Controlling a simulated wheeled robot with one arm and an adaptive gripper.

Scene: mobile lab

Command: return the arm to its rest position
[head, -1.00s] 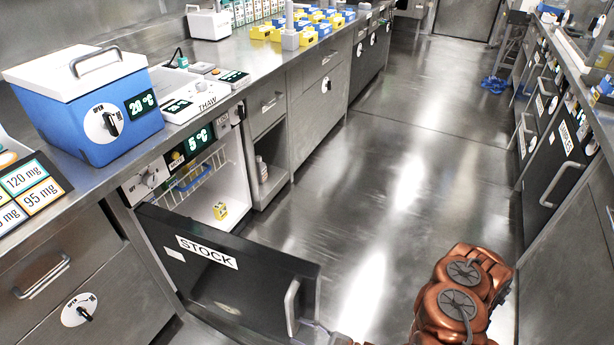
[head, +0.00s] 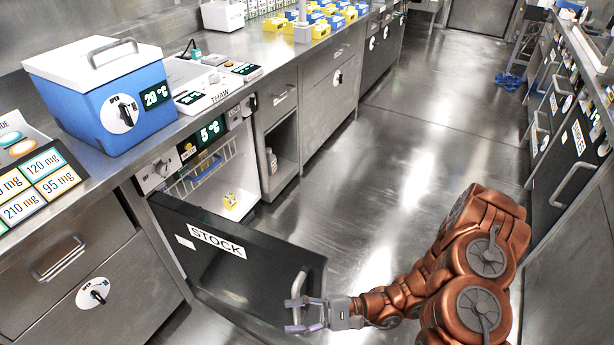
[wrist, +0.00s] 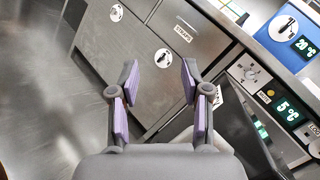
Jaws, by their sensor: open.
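My copper-coloured arm (head: 478,255) reaches left from the lower right of the head view. My gripper (head: 292,315) is open, with its fingers by the handle (head: 298,287) of the open STOCK door (head: 215,255). I cannot tell whether a finger touches the handle. In the wrist view my gripper (wrist: 158,80) has its purple-padded fingers spread wide with nothing between them. The dark door edge (wrist: 245,125) shows just right of the fingers there.
The STOCK fridge (head: 215,165) stands open at 5 °C, with a small yellow box (head: 230,201) inside. A blue cooler (head: 105,100) sits on the left counter. Another bench (head: 570,150) lines the right side.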

